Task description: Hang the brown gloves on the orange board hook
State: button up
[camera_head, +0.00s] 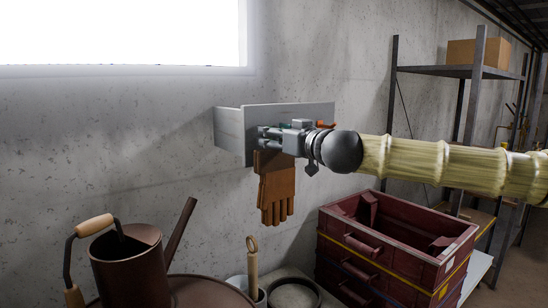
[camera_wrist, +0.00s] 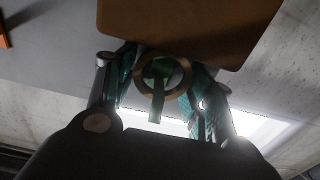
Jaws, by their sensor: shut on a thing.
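The brown gloves (camera_head: 277,190) hang fingers down below my gripper (camera_head: 264,138), in front of the board (camera_head: 232,128) on the wall. In the wrist view the gloves' brown cuff (camera_wrist: 190,25) fills the top, and their brass-coloured ring (camera_wrist: 178,90) lies between my fingers, which are shut on it. A green hook-like piece (camera_wrist: 157,105) shows at the ring; I cannot tell whether it passes through. The orange hook (camera_head: 326,125) is on the board, right of my gripper and apart from the gloves. An orange piece also shows at the wrist view's left edge (camera_wrist: 3,38).
Below stand a brown watering can (camera_head: 130,265), a wooden-handled tool (camera_head: 252,265) in a pot, and stacked dark red crates (camera_head: 385,245). A metal shelf (camera_head: 440,71) with a cardboard box (camera_head: 475,52) is at the right. A bright window is upper left.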

jog(key=shift+r, duration=0.15)
jog(key=shift+r+b, duration=0.35)
jog(key=shift+r, duration=0.35)
jog(key=b+v, duration=0.3)
jog(key=v, duration=1.5)
jog(key=o, duration=0.8)
jog(key=shift+c, duration=0.2)
jog(key=c, duration=0.4)
